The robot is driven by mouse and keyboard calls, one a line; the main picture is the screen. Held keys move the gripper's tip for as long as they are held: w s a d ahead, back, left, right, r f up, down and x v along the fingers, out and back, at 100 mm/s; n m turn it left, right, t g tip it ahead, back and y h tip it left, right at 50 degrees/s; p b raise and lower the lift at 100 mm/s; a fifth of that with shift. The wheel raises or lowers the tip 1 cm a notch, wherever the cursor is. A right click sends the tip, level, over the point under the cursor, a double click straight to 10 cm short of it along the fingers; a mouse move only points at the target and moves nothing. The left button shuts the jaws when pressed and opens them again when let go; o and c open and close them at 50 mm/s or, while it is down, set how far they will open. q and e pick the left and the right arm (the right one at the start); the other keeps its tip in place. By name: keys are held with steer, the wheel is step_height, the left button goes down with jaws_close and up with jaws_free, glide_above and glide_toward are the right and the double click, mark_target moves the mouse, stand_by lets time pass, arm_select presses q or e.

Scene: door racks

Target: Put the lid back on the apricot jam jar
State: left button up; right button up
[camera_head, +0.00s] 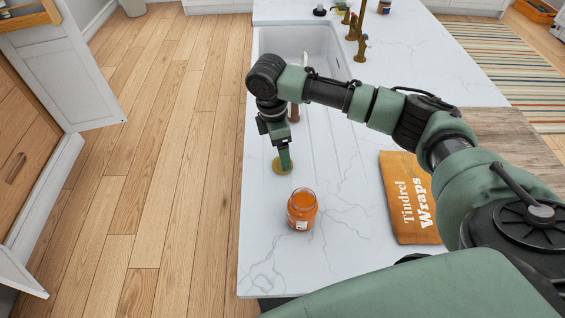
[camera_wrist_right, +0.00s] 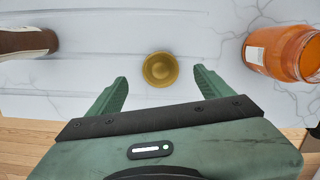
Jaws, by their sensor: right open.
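The apricot jam jar (camera_head: 302,209), orange with a small pale label, stands upright and open on the white marble counter. It also shows at the right edge of the right wrist view (camera_wrist_right: 284,52). The round gold lid (camera_head: 281,166) lies on the counter behind the jar. In the right wrist view the lid (camera_wrist_right: 160,69) sits between and just beyond the open fingertips. My right gripper (camera_head: 285,158) points down over the lid; its fingers (camera_wrist_right: 160,82) are apart and hold nothing. My left gripper is not in view.
An orange "Tindrel Wraps" packet (camera_head: 409,198) lies right of the jar. A sink (camera_head: 305,45) and brass taps (camera_head: 361,47) are farther back. A brown bottle (camera_wrist_right: 25,42) stands left of the lid in the wrist view. The counter's left edge is close to the lid.

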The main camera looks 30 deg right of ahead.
mark_target(277, 167)
step_height(277, 167, down, 4)
steer(key=shift+r+p, duration=0.1)
steer(key=shift+p, duration=0.65)
steer(key=shift+d+f, duration=0.1)
steer(key=shift+f, duration=0.35)
steer(key=c, duration=1.4)
